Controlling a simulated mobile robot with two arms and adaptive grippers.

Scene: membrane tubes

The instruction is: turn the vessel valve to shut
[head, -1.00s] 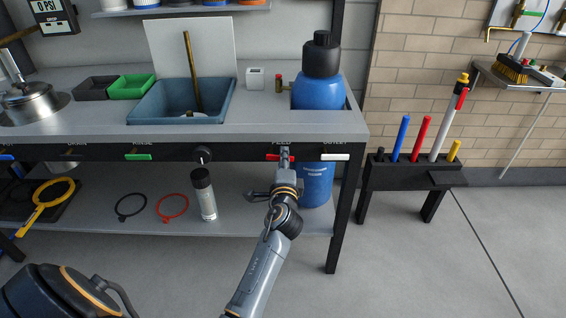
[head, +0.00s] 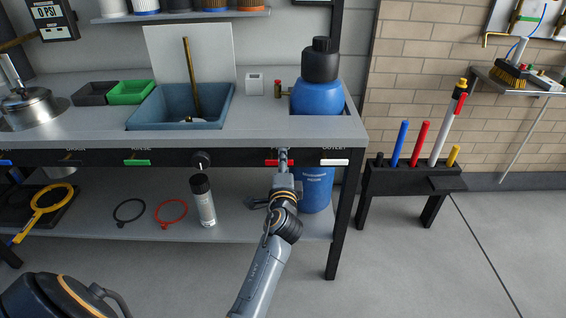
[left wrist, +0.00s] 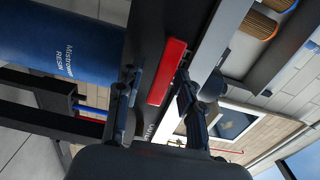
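A red handle (head: 279,163) sits on the dark front rail of the bench, below the blue vessel (head: 319,96). I cannot tell from the labels which one is the vessel valve. My left gripper (head: 283,156) is at the red handle in the head view. In the left wrist view the red handle (left wrist: 167,72) lies between the spread fingers of my left gripper (left wrist: 158,98), with a gap visible on the left side. Contact is unclear. My right gripper is not in view.
A white handle (head: 335,163) is just right of the red one, and a green handle (head: 137,162) is further left.

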